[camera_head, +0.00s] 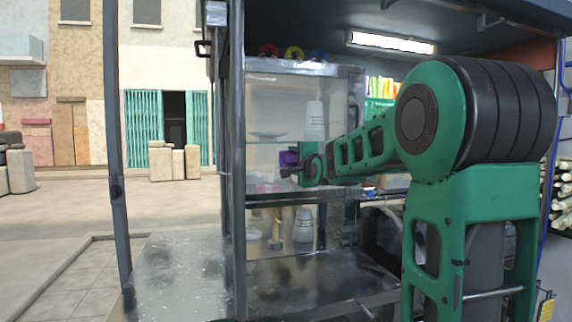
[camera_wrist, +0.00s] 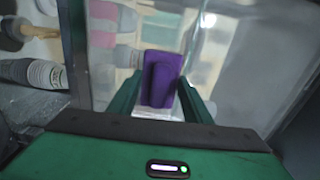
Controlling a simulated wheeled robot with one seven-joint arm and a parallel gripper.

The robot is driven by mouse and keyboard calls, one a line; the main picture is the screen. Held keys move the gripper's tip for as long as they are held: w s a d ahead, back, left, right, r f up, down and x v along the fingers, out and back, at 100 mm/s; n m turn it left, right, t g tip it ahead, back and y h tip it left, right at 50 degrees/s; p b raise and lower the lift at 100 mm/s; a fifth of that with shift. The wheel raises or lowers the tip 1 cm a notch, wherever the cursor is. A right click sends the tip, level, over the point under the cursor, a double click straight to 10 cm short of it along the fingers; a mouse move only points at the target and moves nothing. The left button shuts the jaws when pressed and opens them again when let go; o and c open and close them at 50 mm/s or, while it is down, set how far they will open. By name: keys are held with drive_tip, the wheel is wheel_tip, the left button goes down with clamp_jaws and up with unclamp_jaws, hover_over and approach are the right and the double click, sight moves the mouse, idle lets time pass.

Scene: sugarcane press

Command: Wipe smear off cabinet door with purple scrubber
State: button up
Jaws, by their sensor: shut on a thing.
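The purple scrubber (camera_wrist: 160,78) is held between the two fingers of my gripper (camera_wrist: 160,100) in the wrist view. In the head view the scrubber (camera_head: 288,159) shows small at the end of my gripper (camera_head: 300,165), in front of the glass-fronted cabinet (camera_head: 262,90). The cabinet door (camera_wrist: 215,45) is clear glass and fills the background ahead of the scrubber in the wrist view. I cannot tell whether the scrubber touches the glass. I cannot make out a distinct smear; part of the door is hidden by my arm and the scrubber.
Stacked cups (camera_head: 315,122) and a plate (camera_head: 268,135) stand on shelves behind the glass. A metal post (camera_head: 238,200) rises left of the cabinet. A metal counter (camera_head: 180,280) lies below at left. Coloured rings (camera_head: 293,53) sit on the cabinet top.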

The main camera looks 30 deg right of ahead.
drive_tip(key=s+d, duration=0.2)
drive_tip(key=d, duration=0.5)
drive_tip(key=shift+d, duration=0.4)
idle(0.4)
drive_tip(key=shift+s, duration=0.1)
drive_tip(key=shift+v, duration=2.95)
drive_tip(key=shift+a, duration=0.1)
drive_tip(key=shift+v, duration=1.5)
